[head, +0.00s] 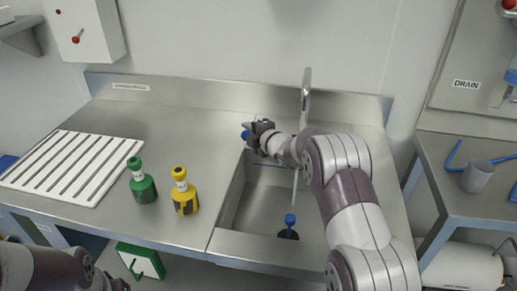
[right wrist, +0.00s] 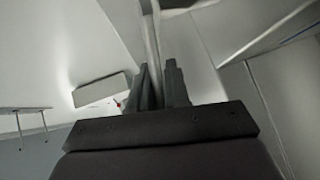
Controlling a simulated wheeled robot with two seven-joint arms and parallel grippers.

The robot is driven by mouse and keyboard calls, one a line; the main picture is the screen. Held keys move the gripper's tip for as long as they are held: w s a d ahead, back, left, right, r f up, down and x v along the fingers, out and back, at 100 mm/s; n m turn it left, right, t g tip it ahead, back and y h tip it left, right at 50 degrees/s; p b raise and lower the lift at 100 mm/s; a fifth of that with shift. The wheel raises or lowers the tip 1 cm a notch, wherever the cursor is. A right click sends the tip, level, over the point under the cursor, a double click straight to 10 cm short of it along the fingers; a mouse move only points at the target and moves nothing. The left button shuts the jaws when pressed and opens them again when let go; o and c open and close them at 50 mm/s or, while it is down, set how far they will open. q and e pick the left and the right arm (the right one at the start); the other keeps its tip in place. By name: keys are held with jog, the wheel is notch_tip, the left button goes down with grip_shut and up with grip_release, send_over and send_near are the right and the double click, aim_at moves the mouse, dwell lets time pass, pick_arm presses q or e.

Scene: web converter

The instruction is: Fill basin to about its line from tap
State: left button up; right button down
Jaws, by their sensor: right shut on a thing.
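The steel basin (head: 240,205) is sunk in the counter, partly hidden by my right arm. The tap (head: 306,88) rises at its back edge. A thin pale vertical streak below the tap looks like running water, but I cannot be sure. A plug with a blue top (head: 290,222) stands on the basin floor.
Green (head: 143,188) and yellow (head: 185,200) bottles stand on the counter left of the basin, beside a white slotted rack (head: 72,165). A grey cup (head: 477,176) is on the right side table, under a DRAIN sign (head: 466,84).

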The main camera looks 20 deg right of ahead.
jog(key=shift+w+a+m+h, duration=0.1)
jog(key=shift+w+m+h, duration=0.1)
jog(key=shift+m+h, duration=0.2)
jog(key=c, duration=1.2)
grip_release()
jog(key=b+v, duration=0.1)
jog(key=v, duration=1.1)
jog(key=shift+s, duration=0.4)
